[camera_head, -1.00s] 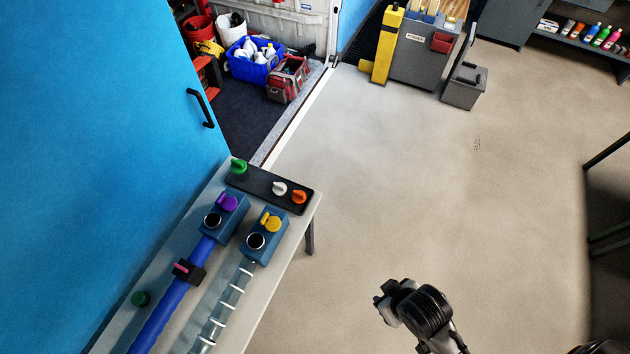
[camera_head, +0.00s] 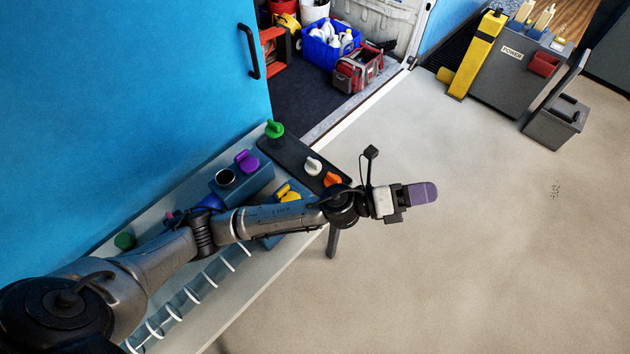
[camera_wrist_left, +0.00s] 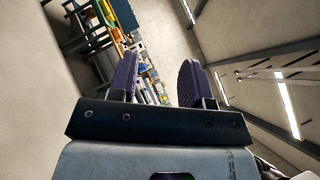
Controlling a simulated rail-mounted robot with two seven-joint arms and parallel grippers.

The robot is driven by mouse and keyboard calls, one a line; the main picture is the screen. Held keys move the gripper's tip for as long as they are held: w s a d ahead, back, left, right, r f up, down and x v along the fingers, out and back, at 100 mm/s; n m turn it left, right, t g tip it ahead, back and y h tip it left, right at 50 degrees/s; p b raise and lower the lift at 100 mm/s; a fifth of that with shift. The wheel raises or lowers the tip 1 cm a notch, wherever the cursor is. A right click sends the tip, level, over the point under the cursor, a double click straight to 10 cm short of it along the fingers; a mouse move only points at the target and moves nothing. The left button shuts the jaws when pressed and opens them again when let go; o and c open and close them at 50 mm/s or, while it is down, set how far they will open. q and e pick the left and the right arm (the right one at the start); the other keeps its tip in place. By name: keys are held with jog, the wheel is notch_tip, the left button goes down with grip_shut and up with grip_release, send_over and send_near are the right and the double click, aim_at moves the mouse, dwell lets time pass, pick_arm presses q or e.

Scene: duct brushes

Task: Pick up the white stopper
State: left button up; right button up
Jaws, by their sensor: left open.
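The white stopper (camera_head: 313,165) sits upright on a black tray (camera_head: 284,152) at the far end of the table, between a green stopper (camera_head: 274,129) and an orange stopper (camera_head: 332,179). My left gripper (camera_head: 422,194) reaches past the table's right edge, over the floor, to the right of the white stopper and clear of it. Its purple fingers (camera_wrist_left: 160,82) stand apart and empty in the left wrist view, where the stopper does not show. My right gripper is not in view.
My left arm crosses the table (camera_head: 262,284) and partly covers the blue block with the yellow stopper (camera_head: 288,194). A purple stopper (camera_head: 247,160) sits on another blue block. A blue cabinet (camera_head: 120,110) borders the table at left.

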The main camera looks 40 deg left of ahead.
pick_arm(q)
notch_tip(320, 180, down, 8)
jog(key=w+m+g+h+b, duration=0.15)
jog(key=m+g+b, duration=0.35)
jog(key=m+g, duration=0.5)
jog(key=m+g+y+b, duration=0.4)
jog(key=m+y+b, duration=0.7)
jog(key=y+b, duration=0.65)
send_over(313, 161)
jog(key=f, duration=1.6)
jog(key=shift+s+f+p, duration=0.25)
jog(key=shift+s+p, duration=0.05)
jog(key=shift+p, duration=0.05)
jog(key=shift+f, duration=0.75)
jog(key=f, duration=0.1)
jog(key=f+b, duration=0.1)
jog(key=f, duration=0.1)
jog(key=f+b, duration=0.1)
jog(key=f, duration=0.1)
jog(key=shift+w, duration=0.25)
jog(key=shift+r, duration=0.1)
jog(key=shift+c, duration=1.4)
grip_shut()
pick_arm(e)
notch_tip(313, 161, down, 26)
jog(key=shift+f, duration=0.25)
